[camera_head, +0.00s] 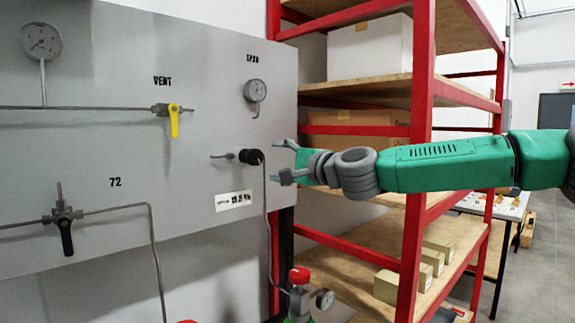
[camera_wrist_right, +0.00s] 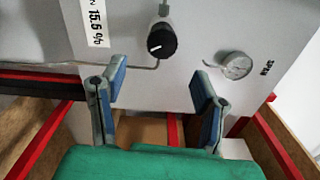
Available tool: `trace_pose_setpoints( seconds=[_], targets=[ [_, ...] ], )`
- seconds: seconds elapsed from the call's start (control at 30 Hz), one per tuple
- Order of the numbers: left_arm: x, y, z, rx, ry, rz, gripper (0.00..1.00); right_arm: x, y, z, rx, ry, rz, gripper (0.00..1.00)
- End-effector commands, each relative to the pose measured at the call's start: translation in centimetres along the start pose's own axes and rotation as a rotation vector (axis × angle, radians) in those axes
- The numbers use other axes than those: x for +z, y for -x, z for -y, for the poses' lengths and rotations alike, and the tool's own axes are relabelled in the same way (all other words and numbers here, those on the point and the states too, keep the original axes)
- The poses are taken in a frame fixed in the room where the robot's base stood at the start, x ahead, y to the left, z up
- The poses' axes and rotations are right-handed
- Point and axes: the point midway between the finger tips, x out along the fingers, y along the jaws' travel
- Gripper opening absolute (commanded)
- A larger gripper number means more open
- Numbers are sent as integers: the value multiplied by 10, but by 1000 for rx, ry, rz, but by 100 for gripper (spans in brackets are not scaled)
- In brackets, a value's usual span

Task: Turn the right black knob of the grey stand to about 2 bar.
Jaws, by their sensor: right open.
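The grey stand (camera_head: 200,60) is an upright panel on the left of the head view. Its right black knob (camera_head: 250,156) sits near the panel's right edge. In the right wrist view the knob (camera_wrist_right: 161,41) shows a white mark line on its face. A small round gauge (camera_head: 255,90) sits above it; it also shows in the wrist view (camera_wrist_right: 235,66), but its reading is too small to tell. My right gripper (camera_head: 286,160) is open and empty, just right of the knob, with its fingers pointing at it. The knob is apart from the fingers. My left gripper is not in view.
The panel also carries a yellow VENT valve (camera_head: 174,122), a black-handled valve (camera_head: 66,235) and a larger gauge (camera_head: 41,42). A thin pipe runs down from the knob. A red shelf rack (camera_head: 423,150) stands close behind my right arm. A red-topped bottle (camera_head: 300,276) stands below.

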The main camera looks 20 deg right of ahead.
Motion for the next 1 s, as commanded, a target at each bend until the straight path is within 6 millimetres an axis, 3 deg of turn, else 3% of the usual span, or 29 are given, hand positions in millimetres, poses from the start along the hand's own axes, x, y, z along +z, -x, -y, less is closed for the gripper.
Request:
trace_pose_setpoints(
  seconds=[0.1,0.23,0.8,0.87,0.93,1.0],
  targets=[
    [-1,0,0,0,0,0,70,-2,18,0,-1,-1,-1,56],
    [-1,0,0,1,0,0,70,-1,28,0,0,1,-1,56],
    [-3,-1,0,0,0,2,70,-1,31,-4,5,2,0,56],
    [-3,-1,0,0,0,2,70,2,29,-14,22,13,4,56],
    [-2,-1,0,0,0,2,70,10,26,-37,62,39,13,56],
    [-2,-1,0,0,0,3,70,23,23,-74,126,83,29,56]
  ],
)
